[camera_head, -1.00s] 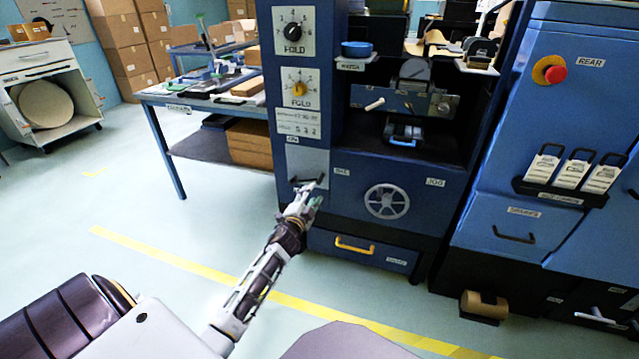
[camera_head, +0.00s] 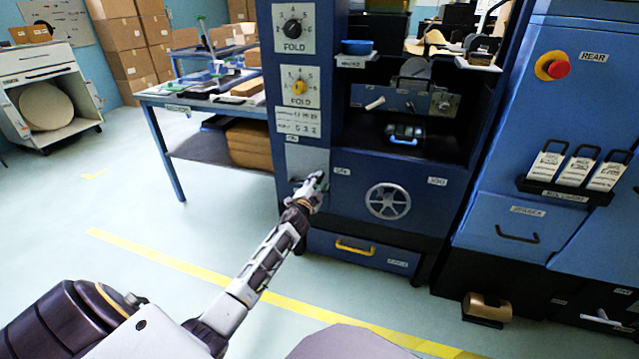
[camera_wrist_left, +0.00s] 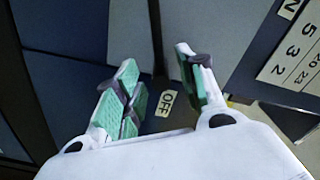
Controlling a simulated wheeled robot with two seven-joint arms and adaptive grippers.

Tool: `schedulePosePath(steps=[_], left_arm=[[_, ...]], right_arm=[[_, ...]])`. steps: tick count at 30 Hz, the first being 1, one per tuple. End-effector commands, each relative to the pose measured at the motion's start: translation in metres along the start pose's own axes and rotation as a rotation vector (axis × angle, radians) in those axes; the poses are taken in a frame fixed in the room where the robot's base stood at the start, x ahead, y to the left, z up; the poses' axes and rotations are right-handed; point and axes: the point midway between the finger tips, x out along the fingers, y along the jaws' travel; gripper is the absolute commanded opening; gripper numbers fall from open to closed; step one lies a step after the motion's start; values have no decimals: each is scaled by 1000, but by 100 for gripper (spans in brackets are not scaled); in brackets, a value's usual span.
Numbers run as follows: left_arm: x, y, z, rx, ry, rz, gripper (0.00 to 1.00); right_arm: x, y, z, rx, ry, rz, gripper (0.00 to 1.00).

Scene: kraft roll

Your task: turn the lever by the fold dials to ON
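The grey lever plate (camera_head: 307,158) is on the blue machine's front, below the two fold dials, the black-knobbed one (camera_head: 293,28) and the yellow-knobbed one (camera_head: 299,87). My left gripper (camera_head: 314,184) is at this plate and covers most of the lever in the head view. In the left wrist view a dark bar, apparently the lever (camera_wrist_left: 156,45), runs between the spread fingers of my left gripper (camera_wrist_left: 158,88) toward the OFF label (camera_wrist_left: 165,103). The fingers are open; I cannot tell whether either touches it. My right gripper is not in view.
A spoked handwheel (camera_head: 387,201) is right of the lever plate, and a drawer with a yellow handle (camera_head: 355,247) is below. A red stop button (camera_head: 557,69) is on the right cabinet. A workbench (camera_head: 160,98) stands behind at left.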

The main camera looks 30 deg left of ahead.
Motion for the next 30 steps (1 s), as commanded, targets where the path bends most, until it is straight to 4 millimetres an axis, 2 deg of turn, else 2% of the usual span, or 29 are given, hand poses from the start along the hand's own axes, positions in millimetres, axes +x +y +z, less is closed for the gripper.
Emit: schedulePosePath(steps=[9,21,23,30], left_arm=[[17,0,0,1,0,0,39],[20,0,0,1,0,0,39],[20,0,0,1,0,0,34],[20,0,0,0,0,0,3]], right_arm=[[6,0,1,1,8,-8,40],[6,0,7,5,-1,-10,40],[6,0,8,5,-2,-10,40],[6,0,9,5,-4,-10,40]])
